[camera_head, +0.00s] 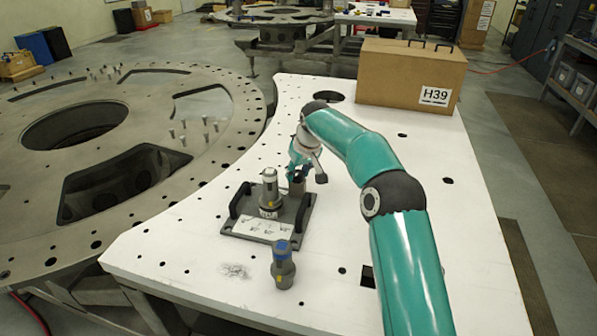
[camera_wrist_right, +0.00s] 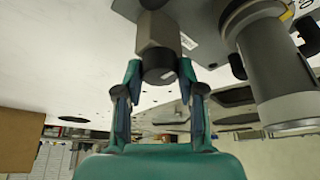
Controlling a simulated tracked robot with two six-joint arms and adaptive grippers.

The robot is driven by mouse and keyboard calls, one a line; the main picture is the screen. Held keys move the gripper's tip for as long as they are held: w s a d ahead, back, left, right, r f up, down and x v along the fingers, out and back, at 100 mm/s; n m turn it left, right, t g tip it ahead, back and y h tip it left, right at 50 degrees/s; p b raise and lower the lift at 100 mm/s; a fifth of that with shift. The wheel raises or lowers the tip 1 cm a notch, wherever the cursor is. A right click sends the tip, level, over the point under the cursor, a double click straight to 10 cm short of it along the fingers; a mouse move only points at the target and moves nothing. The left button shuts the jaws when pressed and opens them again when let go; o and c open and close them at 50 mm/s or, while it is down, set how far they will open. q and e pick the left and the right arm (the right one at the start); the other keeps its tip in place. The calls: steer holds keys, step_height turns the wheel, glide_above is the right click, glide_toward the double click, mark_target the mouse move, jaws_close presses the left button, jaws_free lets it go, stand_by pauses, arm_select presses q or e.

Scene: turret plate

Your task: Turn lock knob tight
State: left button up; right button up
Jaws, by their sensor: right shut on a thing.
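A dark grey fixture plate (camera_head: 300,222) with two black handles lies on the white table. A grey lock knob (camera_head: 297,187) stands at its back right side, partly hidden by my gripper. My right gripper (camera_head: 298,170) reaches it from behind and is shut on it. In the right wrist view the grey knob (camera_wrist_right: 158,32), with a dark round end, sits between the two teal fingers (camera_wrist_right: 160,75). A silver cylinder (camera_head: 269,186) stands upright on the plate, left of the knob; it also shows large in the right wrist view (camera_wrist_right: 280,70). My left gripper is not in view.
A blue-capped grey cylinder (camera_head: 284,268) stands on the white table (camera_head: 390,155) in front of the plate. A cardboard box labelled H39 (camera_head: 400,75) stands at the back. A large metal ring (camera_head: 190,85) with loose pegs lies left. The table's right side has free room.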

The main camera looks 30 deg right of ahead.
steer(key=m+h, duration=0.1)
steer(key=m, duration=0.3)
steer(key=shift+w+a+r+m+h+p, duration=0.15)
steer(key=shift+m+h+p, duration=0.15)
steer(key=shift+m+h, duration=0.1)
steer(key=m+g+p, duration=0.1)
steer(key=m, duration=0.1)
steer(key=m+h+p, duration=0.1)
steer(key=m, duration=0.2)
steer(key=shift+a+g+h, duration=0.1)
steer(key=shift+g+h, duration=0.2)
steer(key=shift+g, duration=0.1)
steer(key=shift+w+m+g+p, duration=0.1)
steer(key=shift+m+g+p, duration=0.45)
steer(key=shift+m, duration=0.95)
steer(key=shift+h, duration=0.3)
steer(key=o, duration=1.1)
steer(key=shift+o, duration=0.2)
